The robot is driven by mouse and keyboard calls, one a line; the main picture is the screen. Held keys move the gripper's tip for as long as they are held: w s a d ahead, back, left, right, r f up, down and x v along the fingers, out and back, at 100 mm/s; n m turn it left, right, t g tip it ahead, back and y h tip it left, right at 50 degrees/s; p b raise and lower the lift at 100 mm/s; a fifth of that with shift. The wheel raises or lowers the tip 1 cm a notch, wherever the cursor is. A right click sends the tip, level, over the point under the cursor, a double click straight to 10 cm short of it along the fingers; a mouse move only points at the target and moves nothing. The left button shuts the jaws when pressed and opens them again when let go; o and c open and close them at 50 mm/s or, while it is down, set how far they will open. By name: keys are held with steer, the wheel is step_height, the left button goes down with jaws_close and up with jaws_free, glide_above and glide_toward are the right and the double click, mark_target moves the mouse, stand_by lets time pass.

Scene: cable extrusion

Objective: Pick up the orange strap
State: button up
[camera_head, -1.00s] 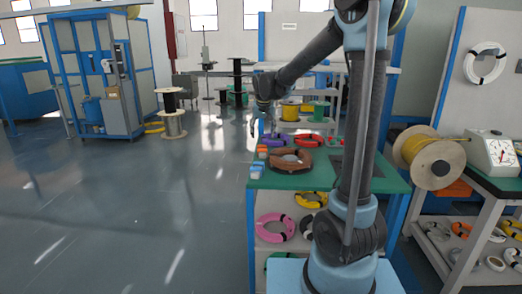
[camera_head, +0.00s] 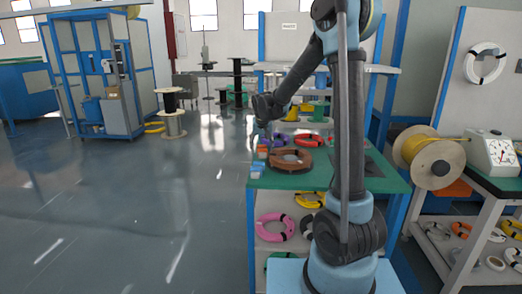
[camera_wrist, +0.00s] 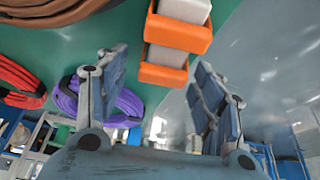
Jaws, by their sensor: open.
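Two orange pieces lie side by side near the edge of the green table, the nearer one (camera_wrist: 163,74) and the farther one (camera_wrist: 178,36) in the wrist view. Each shows an orange band against a pale block; I cannot tell which is the strap. In the head view the orange (camera_head: 262,149) is small, at the table's left edge. My gripper (camera_wrist: 162,68) is open and empty, its two fingers spread left and right of the nearer orange piece's line. It hangs above the table's left edge, and I cannot tell the exact gap.
Purple (camera_wrist: 122,104), red (camera_wrist: 22,82) and brown (camera_wrist: 60,10) cable coils lie left of the orange pieces in the wrist view. Small blue pieces (camera_head: 257,170) lie at the table's near left. Open floor (camera_head: 150,220) is left of the green table (camera_head: 300,181).

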steer(key=shift+c, duration=0.3)
steer(key=c, duration=0.7)
steer(key=shift+c, duration=0.2)
steer(key=shift+r, duration=0.1)
step_height(320, 180, up, 10)
steer(key=shift+c, duration=0.5)
